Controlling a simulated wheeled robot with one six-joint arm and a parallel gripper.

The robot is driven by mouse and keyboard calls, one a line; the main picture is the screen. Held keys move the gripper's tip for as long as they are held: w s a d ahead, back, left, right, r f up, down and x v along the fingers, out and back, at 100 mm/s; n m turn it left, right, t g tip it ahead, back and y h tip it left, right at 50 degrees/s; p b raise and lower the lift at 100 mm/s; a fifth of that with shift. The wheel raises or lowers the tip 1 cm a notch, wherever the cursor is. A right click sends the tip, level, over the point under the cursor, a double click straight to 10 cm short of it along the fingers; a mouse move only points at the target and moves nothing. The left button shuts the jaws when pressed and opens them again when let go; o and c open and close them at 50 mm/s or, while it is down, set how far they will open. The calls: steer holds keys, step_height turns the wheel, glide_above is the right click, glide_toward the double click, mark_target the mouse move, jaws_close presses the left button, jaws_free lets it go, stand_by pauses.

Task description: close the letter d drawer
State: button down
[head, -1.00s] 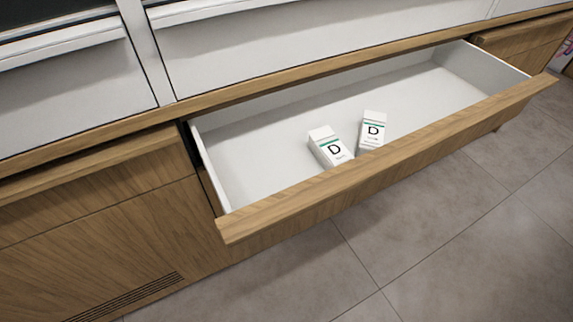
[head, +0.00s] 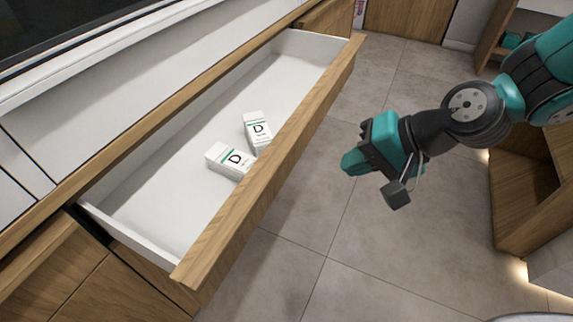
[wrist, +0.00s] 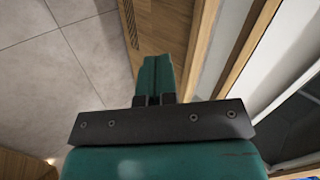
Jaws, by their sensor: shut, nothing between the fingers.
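The letter D drawer (head: 262,180) is pulled out, its wooden front standing away from the counter. Its white inside (head: 185,148) holds two white boxes marked D, one upper box (head: 257,131) and one lower box (head: 229,161). My gripper (head: 347,165) is to the right of the drawer front in the head view, apart from it, above the floor. Its fingers are together and empty. In the wrist view the shut fingers (wrist: 155,75) point toward wooden counter fronts.
Closed wooden fronts (head: 60,265) sit left of the open drawer. Grey tiled floor (head: 310,240) lies clear between the drawer and a lit wooden shelf unit (head: 525,185) at the right.

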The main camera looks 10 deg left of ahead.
steer(key=w+a+f+m, duration=0.1)
steer(key=w+a+f, duration=0.2)
steer(key=a+f, duration=0.1)
steer(key=w+a+f+m+t, duration=0.1)
steer(key=w+a+f, duration=0.2)
steer(key=a+f, duration=0.2)
steer(key=shift+a+f, duration=0.2)
steer(key=shift+a, duration=0.85)
